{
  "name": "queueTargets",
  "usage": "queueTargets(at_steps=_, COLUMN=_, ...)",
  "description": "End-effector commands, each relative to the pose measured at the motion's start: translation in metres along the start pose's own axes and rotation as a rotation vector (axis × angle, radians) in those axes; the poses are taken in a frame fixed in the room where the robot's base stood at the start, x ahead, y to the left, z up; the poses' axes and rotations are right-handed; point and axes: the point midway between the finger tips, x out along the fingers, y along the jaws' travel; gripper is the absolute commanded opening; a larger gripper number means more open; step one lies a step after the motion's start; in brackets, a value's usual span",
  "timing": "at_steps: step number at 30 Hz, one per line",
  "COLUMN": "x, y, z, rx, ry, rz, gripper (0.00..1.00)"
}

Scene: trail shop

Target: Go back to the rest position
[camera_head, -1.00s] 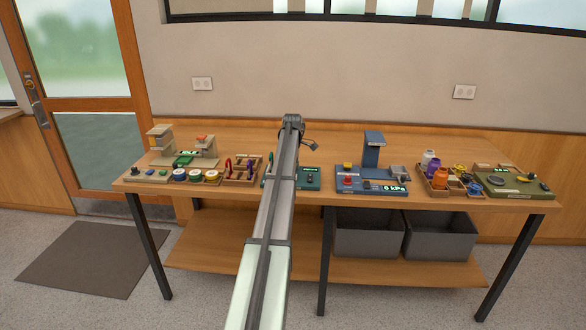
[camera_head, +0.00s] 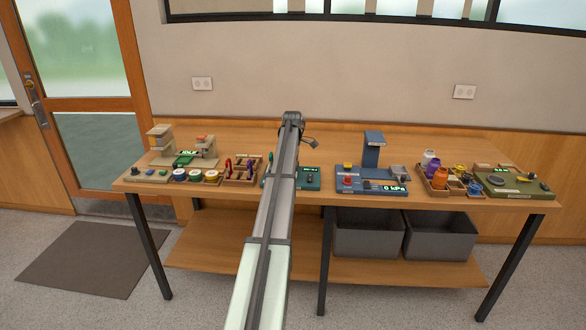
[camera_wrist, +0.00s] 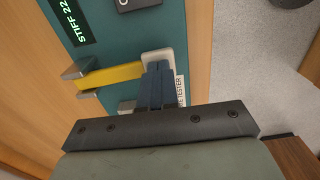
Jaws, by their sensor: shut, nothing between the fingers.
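My gripper shows in the wrist view (camera_wrist: 158,85), its two dark blue fingers together with nothing between them. It is over the front part of a teal tester panel (camera_wrist: 105,55), close to a pale block at the end of a yellow bar (camera_wrist: 112,75). I cannot tell whether the fingers touch the block. In the head view my arm reaches over the middle of the bench and hides the gripper and part of the teal tester (camera_head: 312,184).
On the wooden bench (camera_head: 325,145), a beige device (camera_head: 205,150) with spools stands left. A blue press (camera_head: 372,150) stands right of my arm. A tray of bottles (camera_head: 437,194) and an olive panel (camera_head: 512,190) are farther right. Grey bins (camera_head: 367,238) sit below.

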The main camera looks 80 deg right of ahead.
Motion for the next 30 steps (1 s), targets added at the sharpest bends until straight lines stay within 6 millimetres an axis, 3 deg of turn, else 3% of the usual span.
queueTargets(at_steps=13, x=-0.022, y=0.000, z=0.000, rx=0.000, ry=0.000, rz=0.000, gripper=0.00)
queueTargets(at_steps=30, x=-0.031, y=0.001, z=0.000, rx=0.000, ry=0.000, rz=0.001, gripper=0.00)
